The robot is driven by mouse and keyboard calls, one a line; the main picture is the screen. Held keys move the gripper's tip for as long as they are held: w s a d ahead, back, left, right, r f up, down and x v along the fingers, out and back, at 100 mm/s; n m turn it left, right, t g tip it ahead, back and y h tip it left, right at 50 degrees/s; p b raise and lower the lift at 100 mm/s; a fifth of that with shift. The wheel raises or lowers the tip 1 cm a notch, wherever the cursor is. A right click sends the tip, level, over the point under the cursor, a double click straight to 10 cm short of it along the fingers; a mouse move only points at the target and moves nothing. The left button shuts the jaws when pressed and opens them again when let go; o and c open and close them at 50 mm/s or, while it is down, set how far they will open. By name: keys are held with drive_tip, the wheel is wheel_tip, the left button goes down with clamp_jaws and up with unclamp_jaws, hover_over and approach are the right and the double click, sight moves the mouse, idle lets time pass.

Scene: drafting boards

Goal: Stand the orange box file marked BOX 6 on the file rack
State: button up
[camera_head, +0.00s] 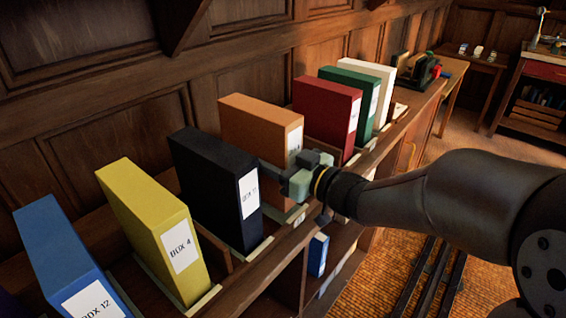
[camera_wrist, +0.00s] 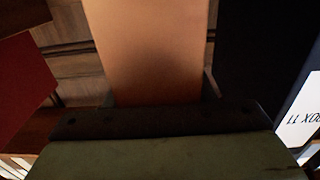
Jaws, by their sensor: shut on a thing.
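The orange box file (camera_head: 250,122) stands upright in the row on the file rack (camera_head: 232,262), between a black file and a red file. Its white label is partly covered and I cannot read it. My gripper (camera_head: 283,175) is at the front face of the orange file, shut on it.
The black file (camera_head: 212,185) is close on the left; the red file (camera_head: 325,105) is on the right, with a gap. Beyond are green (camera_head: 352,88) and white (camera_head: 372,70) files. Yellow (camera_head: 150,225) and blue (camera_head: 65,255) files stand nearer. A panelled wall is behind.

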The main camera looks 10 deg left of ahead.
idle(0.3)
drive_tip(key=shift+f+b, duration=1.1)
drive_tip(key=shift+f, duration=0.2)
drive_tip(key=o, duration=1.6)
drive_tip(key=shift+f, duration=0.1)
drive_tip(key=v, duration=1.7)
drive_tip(key=shift+d, duration=0.15)
drive_tip(key=shift+s, duration=0.1)
